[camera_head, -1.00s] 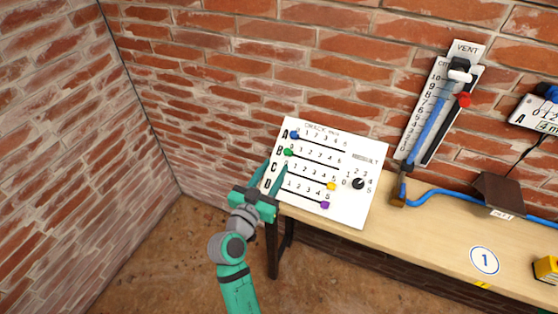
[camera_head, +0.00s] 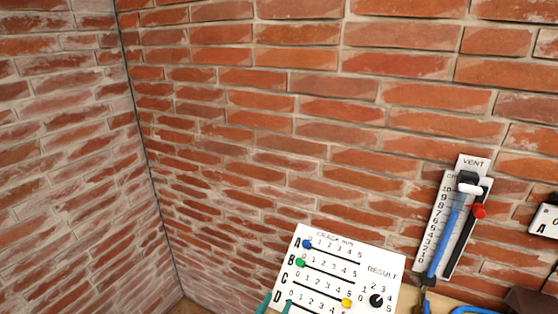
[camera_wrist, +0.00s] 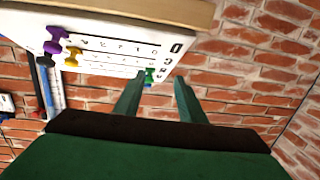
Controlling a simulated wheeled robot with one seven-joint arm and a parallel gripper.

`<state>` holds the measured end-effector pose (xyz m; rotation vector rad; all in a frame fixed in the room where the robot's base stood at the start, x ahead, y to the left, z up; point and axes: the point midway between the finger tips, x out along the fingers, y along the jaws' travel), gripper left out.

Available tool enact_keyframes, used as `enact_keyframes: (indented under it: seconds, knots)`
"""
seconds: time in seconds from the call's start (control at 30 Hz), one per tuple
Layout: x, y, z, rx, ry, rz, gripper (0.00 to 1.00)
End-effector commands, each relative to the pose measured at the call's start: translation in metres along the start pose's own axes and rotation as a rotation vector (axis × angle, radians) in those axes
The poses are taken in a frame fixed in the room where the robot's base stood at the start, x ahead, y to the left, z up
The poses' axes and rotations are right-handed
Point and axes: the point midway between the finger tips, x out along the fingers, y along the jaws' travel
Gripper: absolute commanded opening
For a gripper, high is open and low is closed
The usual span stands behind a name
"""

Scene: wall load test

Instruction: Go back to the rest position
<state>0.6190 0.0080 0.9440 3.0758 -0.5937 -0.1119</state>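My gripper (camera_head: 277,301) shows only by its teal fingertips at the bottom edge of the head view, at the lower left of the white crack board (camera_head: 325,268). In the wrist view its two fingers (camera_wrist: 156,85) stand apart with nothing held between them. A green knob (camera_wrist: 150,75) shows just beyond the fingertips; contact cannot be judged. In the head view the blue knob (camera_head: 307,244) and green knob (camera_head: 300,263) are at the left ends of rows A and B. The yellow knob (camera_head: 347,302) is at the right of row C. The purple knob (camera_wrist: 57,33) shows in the wrist view.
The board's black result dial (camera_head: 376,300) is at its right. A vent gauge (camera_head: 455,220) with a blue bar and red knob is on the brick wall. A bench edge (camera_wrist: 190,10) runs by the board in the wrist view. The left brick wall (camera_head: 70,170) meets in a corner.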

Motion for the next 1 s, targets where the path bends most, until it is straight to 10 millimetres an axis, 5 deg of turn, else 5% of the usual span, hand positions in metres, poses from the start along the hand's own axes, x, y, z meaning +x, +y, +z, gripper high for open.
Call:
enact_keyframes:
  seconds: [0.2,0.5,0.73,1.0]
  knots:
    - [-0.058,0.001,0.07,-0.022,-0.097,-0.137,0.37]
    - [-0.147,0.019,0.126,-0.024,-0.167,-0.282,0.37]
    - [-0.216,0.047,0.144,-0.018,-0.189,-0.352,0.37]
    - [-0.289,0.092,0.137,-0.018,-0.187,-0.388,0.37]
